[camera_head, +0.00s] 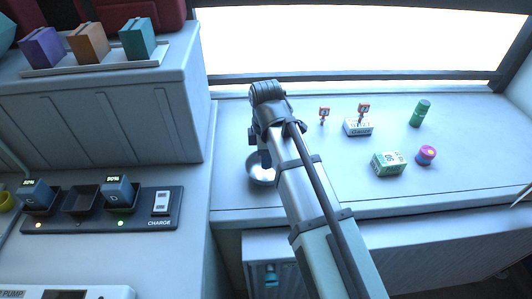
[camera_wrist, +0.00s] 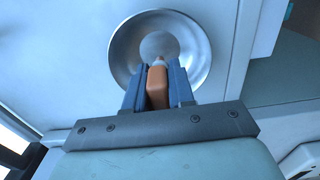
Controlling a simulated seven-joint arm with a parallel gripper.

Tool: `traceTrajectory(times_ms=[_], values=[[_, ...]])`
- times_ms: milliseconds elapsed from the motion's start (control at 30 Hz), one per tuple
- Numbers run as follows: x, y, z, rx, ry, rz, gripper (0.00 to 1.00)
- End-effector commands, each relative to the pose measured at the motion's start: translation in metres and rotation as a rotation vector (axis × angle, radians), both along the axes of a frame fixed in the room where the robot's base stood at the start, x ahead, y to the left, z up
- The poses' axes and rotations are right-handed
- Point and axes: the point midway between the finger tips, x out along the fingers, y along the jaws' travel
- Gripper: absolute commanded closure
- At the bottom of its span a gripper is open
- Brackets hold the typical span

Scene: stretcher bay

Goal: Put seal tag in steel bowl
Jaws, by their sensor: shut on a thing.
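The steel bowl (camera_head: 259,174) stands on the white counter, partly hidden behind my arm in the head view. It also shows in the wrist view (camera_wrist: 199,52) as a round, shiny dish. My gripper (camera_wrist: 157,80) is shut on an orange-red piece, which I take to be the seal tag (camera_wrist: 157,86). The piece is held between the blue fingers, and its tip overlaps the bowl's inside in the wrist view. I cannot tell how high it is above the bowl. In the head view the tag is hidden by my gripper.
A charging strip (camera_head: 162,203) lies left. The counter left of the bowl is clear.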

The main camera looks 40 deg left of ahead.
Motion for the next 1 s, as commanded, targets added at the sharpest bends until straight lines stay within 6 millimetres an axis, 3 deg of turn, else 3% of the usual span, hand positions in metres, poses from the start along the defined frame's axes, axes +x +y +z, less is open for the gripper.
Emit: traceTrajectory(times_ms=[267, 300, 567, 1000], values=[[0.0001, 0.0001, -0.0005, 0.000, 0.000, 0.000, 1.00], [0.0001, 0.0001, -0.0006, 0.000, 0.000, 0.000, 0.73], [0.0000, 0.0000, -0.0005, 0.000, 0.000, 0.000, 0.48], [0.0000, 0.0000, -0.0005, 0.000, 0.000, 0.000, 0.47]])
